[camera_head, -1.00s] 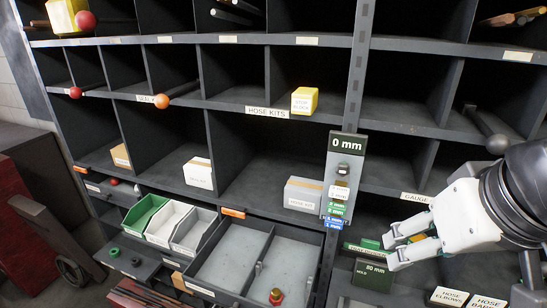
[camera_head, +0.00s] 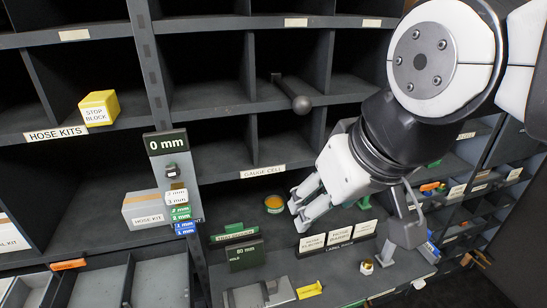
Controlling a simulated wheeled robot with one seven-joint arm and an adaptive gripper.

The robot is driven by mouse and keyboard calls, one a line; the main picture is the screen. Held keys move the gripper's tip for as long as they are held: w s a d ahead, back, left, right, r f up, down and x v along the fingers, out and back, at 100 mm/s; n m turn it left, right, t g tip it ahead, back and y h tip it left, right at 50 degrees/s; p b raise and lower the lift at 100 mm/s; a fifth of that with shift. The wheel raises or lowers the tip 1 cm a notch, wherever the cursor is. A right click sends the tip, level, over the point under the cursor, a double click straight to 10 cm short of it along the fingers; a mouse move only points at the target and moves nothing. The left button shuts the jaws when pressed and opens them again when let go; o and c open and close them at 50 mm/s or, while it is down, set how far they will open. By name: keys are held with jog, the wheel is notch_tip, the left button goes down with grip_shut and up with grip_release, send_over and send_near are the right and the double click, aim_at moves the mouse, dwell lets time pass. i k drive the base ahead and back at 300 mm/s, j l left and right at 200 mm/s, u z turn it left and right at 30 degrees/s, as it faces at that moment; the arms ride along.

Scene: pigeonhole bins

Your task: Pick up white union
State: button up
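A small pale fitting with a brass-coloured top (camera_head: 367,267) stands on the lower shelf, right of centre; it may be the white union, but it is too small to be sure. Another small whitish piece (camera_head: 418,283) lies farther right near the shelf edge. My gripper (camera_head: 299,213) hangs above and to the left of the fitting, pointing down-left. Its two pale fingers are apart, with nothing seen between them.
Black label holders (camera_head: 340,240) stand on the shelf below my gripper. An orange-topped round container (camera_head: 274,204) is left of the fingers. An 80 mm block (camera_head: 245,254), a yellow piece (camera_head: 309,290) and a grey upright bracket (camera_head: 405,230) are nearby. Dark dividers surround the bins.

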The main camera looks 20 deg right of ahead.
aim_at(367, 268)
jog(key=z, duration=0.95)
jog(key=k+j+z, duration=0.15)
jog(key=l+u, duration=0.45)
jog(key=l, duration=0.2)
jog(key=i, duration=0.05)
